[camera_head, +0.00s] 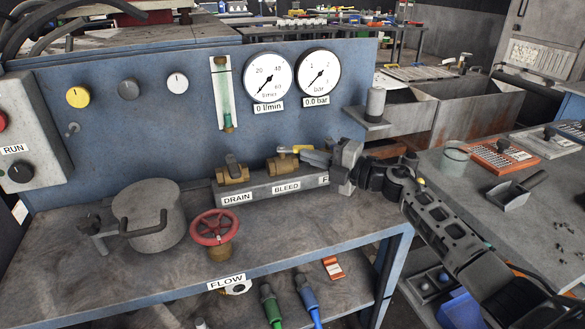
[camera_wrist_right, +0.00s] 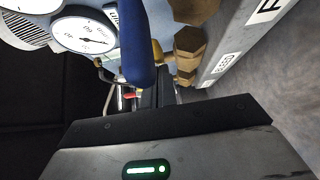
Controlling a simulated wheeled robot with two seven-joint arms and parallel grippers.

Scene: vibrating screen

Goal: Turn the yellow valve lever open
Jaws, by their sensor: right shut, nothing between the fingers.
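The yellow valve lever (camera_head: 294,150) sits on the brass BLEED valve (camera_head: 283,164), on a grey block on the bench. My right gripper (camera_head: 314,157) comes in from the right. It is shut and empty, with its tips beside the lever; I cannot tell whether they touch. In the wrist view, a bit of yellow (camera_wrist_right: 157,52) shows beyond a blue handle (camera_wrist_right: 135,45) and next to brass valve bodies (camera_wrist_right: 188,48). My gripper hides the third valve's place in the head view. My left gripper is not in view.
The brass DRAIN valve (camera_head: 232,174) stands left of BLEED. A red handwheel (camera_head: 214,227) and a lidded grey pot (camera_head: 149,215) stand on the bench. The blue panel (camera_head: 170,130) rises behind, with two gauges, 0 l/min (camera_head: 267,77) and 0.0 bar (camera_head: 318,73).

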